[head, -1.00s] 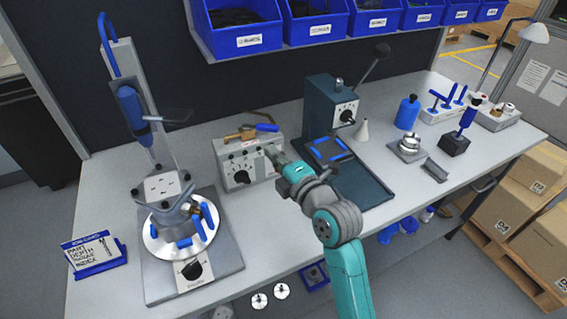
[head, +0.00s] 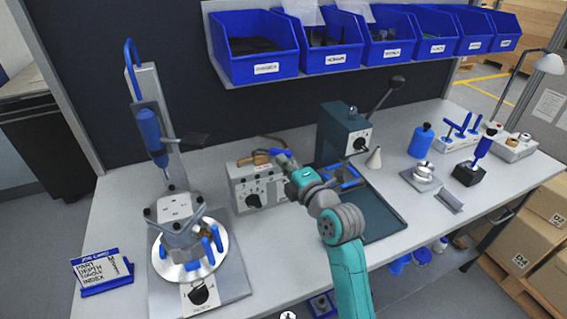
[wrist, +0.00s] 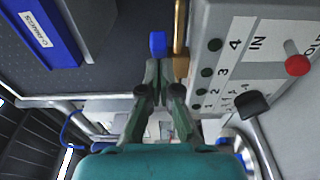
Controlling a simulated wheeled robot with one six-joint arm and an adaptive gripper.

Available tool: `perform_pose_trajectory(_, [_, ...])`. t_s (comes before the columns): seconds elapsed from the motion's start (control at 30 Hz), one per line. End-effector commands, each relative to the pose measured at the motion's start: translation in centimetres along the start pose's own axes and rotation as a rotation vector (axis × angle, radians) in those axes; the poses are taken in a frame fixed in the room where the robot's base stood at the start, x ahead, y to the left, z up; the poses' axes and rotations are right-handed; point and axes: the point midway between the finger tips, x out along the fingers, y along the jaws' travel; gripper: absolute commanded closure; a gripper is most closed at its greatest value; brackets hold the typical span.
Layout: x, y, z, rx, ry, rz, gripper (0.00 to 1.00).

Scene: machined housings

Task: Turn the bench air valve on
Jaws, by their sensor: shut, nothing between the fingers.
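The bench air valve (head: 258,158) is a brass fitting with a blue lever on top of a grey control box (head: 245,192). The lever's blue handle (head: 277,151) points to the right, close to my gripper. In the wrist view the blue handle (wrist: 158,44) lies just beyond the fingertips, beside the brass pipe (wrist: 180,45). My gripper (head: 283,160) is shut and empty, at the upper right end of the box; its fingers also show in the wrist view (wrist: 158,80). Whether the fingertips touch the handle cannot be told.
The box front has a black knob (head: 254,201) and, in the wrist view, a red knob (wrist: 297,65). A drilling fixture (head: 180,225) stands left, a green press (head: 345,140) right. Blue bins (head: 258,68) hang above the bench. Bare bench (head: 120,200) lies left.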

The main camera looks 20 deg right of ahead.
Motion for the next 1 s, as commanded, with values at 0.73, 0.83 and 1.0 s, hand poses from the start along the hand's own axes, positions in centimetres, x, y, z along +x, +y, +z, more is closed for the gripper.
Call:
perform_pose_trajectory(0.73, [1.3,0.1,2.5,0.0,0.269,0.001,1.0])
perform_pose_trajectory(0.83, [1.7,0.1,3.0,-0.001,0.267,0.001,1.0])
perform_pose_trajectory(1.0, [2.5,0.1,3.7,-0.001,0.267,0.0,1.0])
